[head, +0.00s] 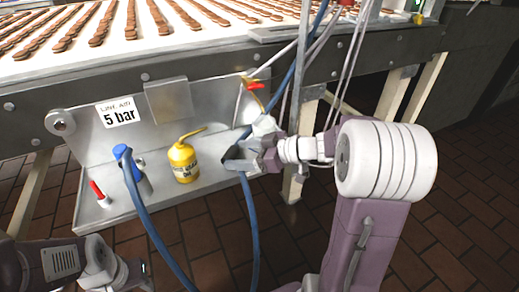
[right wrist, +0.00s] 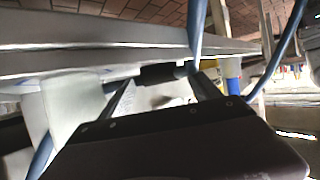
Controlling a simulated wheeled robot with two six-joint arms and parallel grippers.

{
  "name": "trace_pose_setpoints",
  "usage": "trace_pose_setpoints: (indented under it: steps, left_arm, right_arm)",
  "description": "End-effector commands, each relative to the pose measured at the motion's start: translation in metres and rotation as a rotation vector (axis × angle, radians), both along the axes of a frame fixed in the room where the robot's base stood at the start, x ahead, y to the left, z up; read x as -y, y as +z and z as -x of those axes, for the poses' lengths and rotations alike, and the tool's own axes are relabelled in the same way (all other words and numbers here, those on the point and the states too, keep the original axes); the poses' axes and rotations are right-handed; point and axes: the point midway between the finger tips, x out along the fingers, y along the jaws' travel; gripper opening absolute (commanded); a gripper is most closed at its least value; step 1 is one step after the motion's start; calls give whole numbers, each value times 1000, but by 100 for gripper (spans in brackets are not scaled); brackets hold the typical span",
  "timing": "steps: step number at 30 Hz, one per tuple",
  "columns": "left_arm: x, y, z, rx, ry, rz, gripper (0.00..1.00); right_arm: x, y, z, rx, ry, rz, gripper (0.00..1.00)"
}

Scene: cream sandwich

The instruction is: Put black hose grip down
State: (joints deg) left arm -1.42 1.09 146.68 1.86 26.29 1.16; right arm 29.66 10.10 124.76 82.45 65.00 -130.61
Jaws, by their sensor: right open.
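The black hose grip (right wrist: 157,74) is a short dark cylinder on a blue hose. In the right wrist view it sits near the tips of my right gripper (right wrist: 163,92), with its fingers apart on either side. In the head view my right gripper (head: 238,160) is open at the right end of the metal tray (head: 105,214), beside the blue hose (head: 251,215).
A "5 bar" label (head: 118,114) is on the back panel. Above runs a conveyor (head: 150,50) with rows of brown biscuits. Hoses hang near my right gripper.

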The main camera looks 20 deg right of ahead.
Motion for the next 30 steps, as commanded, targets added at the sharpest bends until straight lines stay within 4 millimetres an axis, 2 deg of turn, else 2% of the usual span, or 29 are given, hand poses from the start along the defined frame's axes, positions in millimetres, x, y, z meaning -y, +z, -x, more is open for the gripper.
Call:
trace_pose_setpoints:
  steps: [1, 6, 12, 18, 30]
  left_arm:
    - [0, 7, 0, 0, 0, 0, 36]
    - [0, 18, 0, 0, 0, 0, 36]
    - [0, 27, 0, 0, 0, 0, 36]
    - [0, 29, 0, 0, 0, 0, 36]
    - [0, 29, 0, 0, 0, 0, 36]
  right_arm:
    - [9, 8, 7, 1, -7, 0, 72]
    - [36, 24, 31, 1, -7, 0, 72]
    - [59, 36, 55, 0, -3, 0, 72]
    - [67, 39, 64, -1, 0, -1, 72]
    - [67, 38, 64, 0, 1, 0, 72]
